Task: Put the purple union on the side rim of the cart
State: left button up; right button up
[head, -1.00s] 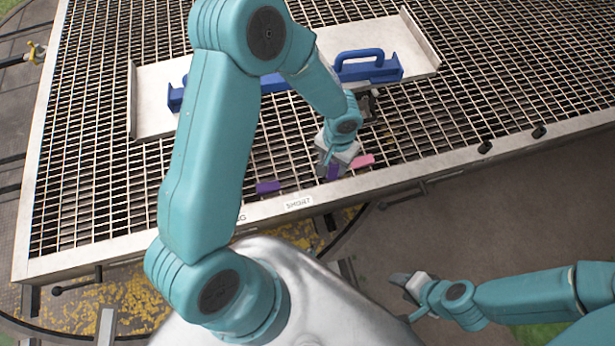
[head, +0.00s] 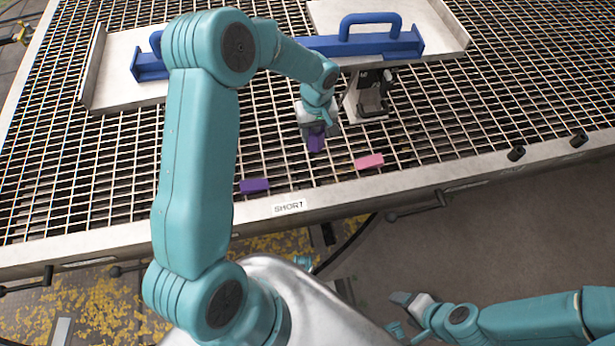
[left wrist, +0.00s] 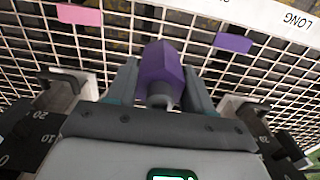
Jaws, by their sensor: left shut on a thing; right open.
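My left gripper (head: 317,125) is shut on the purple union (head: 316,143) and holds it above the grating of the cart. In the left wrist view the purple union (left wrist: 160,72) sits between the two fingers, its hexagonal body pointing away from the palm. The cart's side rim (head: 400,182) is the pale metal edge along the near side, below and nearer than the gripper. A label reading SHORT (head: 290,207) is on the rim. My right gripper (head: 408,302) is low at the lower right, away from the cart, and empty.
A white tray with a blue handled bar (head: 365,45) stands behind on a bracket (head: 368,95). Black knobs (head: 516,153) stick out on the right rim.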

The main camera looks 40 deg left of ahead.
pick_arm(q)
notch_tip(320, 180, down, 18)
jog(key=b, duration=0.3)
jog(key=shift+r, duration=0.25)
jog(key=shift+f+b, duration=0.3)
jog(key=shift+b, duration=0.05)
jog(key=o, duration=1.3)
jog(key=shift+r, duration=0.1)
